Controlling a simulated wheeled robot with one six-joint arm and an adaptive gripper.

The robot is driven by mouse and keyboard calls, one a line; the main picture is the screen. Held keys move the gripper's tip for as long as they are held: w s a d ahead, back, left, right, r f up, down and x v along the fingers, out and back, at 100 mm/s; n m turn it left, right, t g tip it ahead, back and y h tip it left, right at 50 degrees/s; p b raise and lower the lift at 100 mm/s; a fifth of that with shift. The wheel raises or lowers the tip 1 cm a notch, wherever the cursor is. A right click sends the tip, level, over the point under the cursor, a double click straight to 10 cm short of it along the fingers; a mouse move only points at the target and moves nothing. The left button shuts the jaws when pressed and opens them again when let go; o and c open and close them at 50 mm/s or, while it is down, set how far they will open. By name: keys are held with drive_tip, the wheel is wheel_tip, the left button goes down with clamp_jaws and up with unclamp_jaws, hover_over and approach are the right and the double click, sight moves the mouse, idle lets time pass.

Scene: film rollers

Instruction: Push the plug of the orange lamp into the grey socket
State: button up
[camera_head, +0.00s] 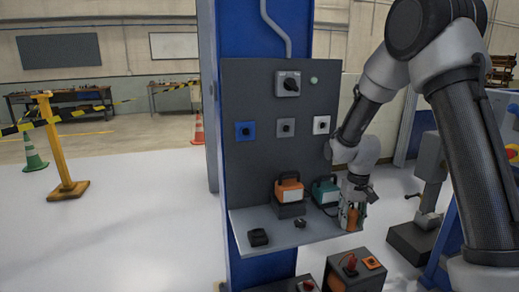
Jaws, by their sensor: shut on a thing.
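The grey socket (286,127) is in the middle of a row of three on the dark upright panel, with a dark centre. The orange lamp (289,190) stands on a dark block on the shelf below. My gripper (351,216) points down over the right end of the shelf. It is shut on a small orange thing (349,217), largely hidden by the fingers. I cannot tell for sure whether this is the lamp's plug. No cord from the lamp can be made out. The gripper is well below and right of the grey socket.
A blue socket (245,130) and a white socket (321,124) flank the grey one. A rotary switch (288,84) is above. A teal lamp (324,190) stands close left of my gripper. Dark pieces (258,238) lie on the shelf (282,240). Boxes (358,272) stand below.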

sight(353, 209)
drive_tip(key=shift+r, duration=3.4)
